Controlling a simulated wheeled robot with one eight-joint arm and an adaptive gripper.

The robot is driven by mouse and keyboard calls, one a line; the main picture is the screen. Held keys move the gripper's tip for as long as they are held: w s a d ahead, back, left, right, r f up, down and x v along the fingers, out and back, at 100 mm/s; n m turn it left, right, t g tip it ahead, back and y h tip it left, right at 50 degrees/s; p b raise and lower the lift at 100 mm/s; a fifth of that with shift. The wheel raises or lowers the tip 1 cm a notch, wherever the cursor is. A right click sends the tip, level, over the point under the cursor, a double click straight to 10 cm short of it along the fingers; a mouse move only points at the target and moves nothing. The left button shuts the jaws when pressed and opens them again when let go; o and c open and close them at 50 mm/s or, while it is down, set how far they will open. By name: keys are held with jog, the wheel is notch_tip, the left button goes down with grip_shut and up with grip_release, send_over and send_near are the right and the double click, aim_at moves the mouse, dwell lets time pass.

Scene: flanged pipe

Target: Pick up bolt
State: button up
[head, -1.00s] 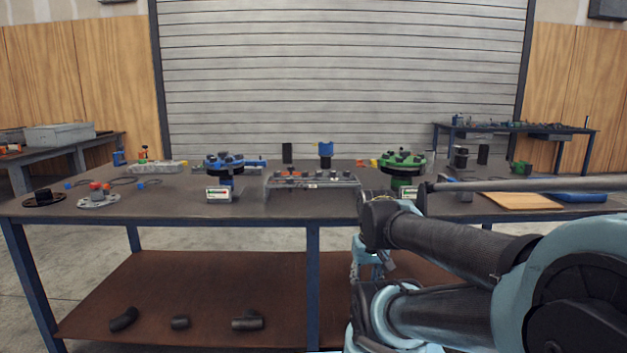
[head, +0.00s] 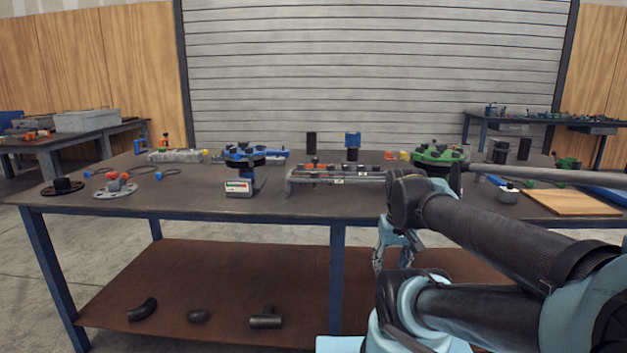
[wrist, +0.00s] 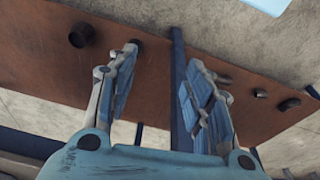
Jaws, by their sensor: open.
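My gripper (wrist: 158,72) is open and empty in the wrist view, its two fingers spread apart. In the head view it hangs at the front of the workbench, below the top's edge, partly hidden by my arm. No single bolt can be made out for certain. Small dark and orange pieces sit in a grey rack (head: 336,177) at the middle of the bench. A blue flange (head: 245,153) and a green flange (head: 438,154) stand left and right of the rack, with small dark pieces on top.
The bench top (head: 200,203) is clear along its front edge. A brown lower shelf (head: 200,270) holds several black pipe pieces (head: 266,318). A grey disc (head: 115,190) lies at the left. A wooden board (head: 572,202) lies at the right.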

jog(key=w+a+r+n, duration=0.35)
jog(key=w+r, duration=0.45)
jog(key=r, duration=0.3)
notch_tip(320, 180, up, 23)
jog(key=n+g, duration=0.2)
jog(key=n, duration=1.1)
send_over(314, 172)
jog(key=shift+m, duration=0.25)
notch_tip(314, 172, down, 18)
jog(key=shift+w+r, duration=0.1)
jog(key=shift+r, duration=0.1)
grip_shut()
